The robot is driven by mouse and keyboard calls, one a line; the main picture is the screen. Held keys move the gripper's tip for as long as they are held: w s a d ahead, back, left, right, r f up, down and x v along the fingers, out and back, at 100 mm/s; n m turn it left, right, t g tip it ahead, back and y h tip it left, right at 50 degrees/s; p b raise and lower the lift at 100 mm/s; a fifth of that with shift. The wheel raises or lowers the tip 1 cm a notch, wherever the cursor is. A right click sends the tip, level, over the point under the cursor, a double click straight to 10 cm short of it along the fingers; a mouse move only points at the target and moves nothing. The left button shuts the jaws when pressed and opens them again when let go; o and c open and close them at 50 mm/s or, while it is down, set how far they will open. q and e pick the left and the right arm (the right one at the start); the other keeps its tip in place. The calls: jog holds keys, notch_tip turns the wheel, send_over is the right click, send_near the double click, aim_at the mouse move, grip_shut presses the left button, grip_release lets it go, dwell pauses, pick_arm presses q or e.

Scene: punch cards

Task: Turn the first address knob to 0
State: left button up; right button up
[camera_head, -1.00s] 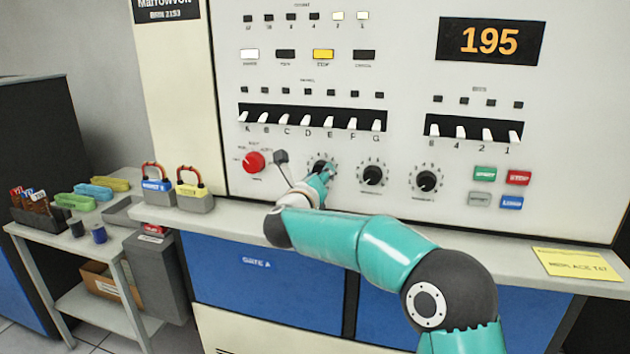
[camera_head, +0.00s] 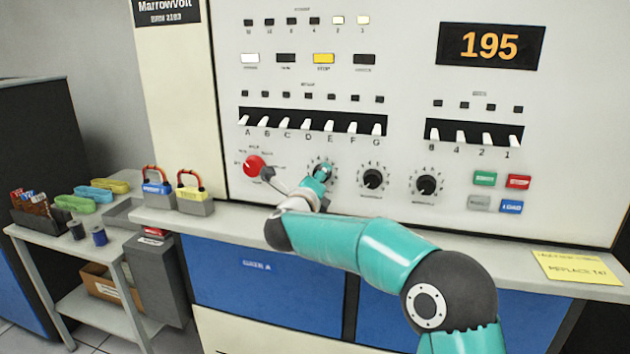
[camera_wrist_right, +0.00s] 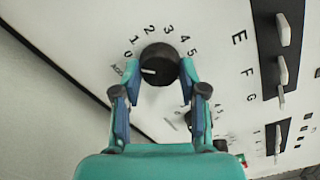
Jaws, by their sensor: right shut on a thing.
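The first address knob (camera_wrist_right: 160,62) is a round black dial with a white pointer line, in a ring of printed numbers on the white panel. In the wrist view the pointer lies toward the left, on the low-number side near the small label. The exact number it meets is hard to read. My right gripper (camera_wrist_right: 159,88) has one finger on each side of the knob and is shut on it. In the head view my right gripper (camera_head: 322,178) covers most of this knob, left of the other black dials. My left gripper is not in view.
A red knob (camera_head: 254,166) sits just left of my wrist. Two more black dials (camera_head: 373,178) (camera_head: 426,184) are to the right. White switches (camera_head: 330,125) stick out above. Padlocks (camera_head: 155,185) stand on the ledge at left. The display (camera_head: 490,42) reads 195.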

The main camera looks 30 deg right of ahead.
jog(key=shift+s+d+r, duration=0.1)
jog(key=shift+d, duration=0.05)
jog(key=o, duration=1.2)
jog(key=shift+d, duration=0.1)
jog(key=shift+c, duration=0.2)
jog(key=v, duration=1.2)
jog(key=shift+a+f, duration=0.2)
jog(key=shift+f, duration=0.05)
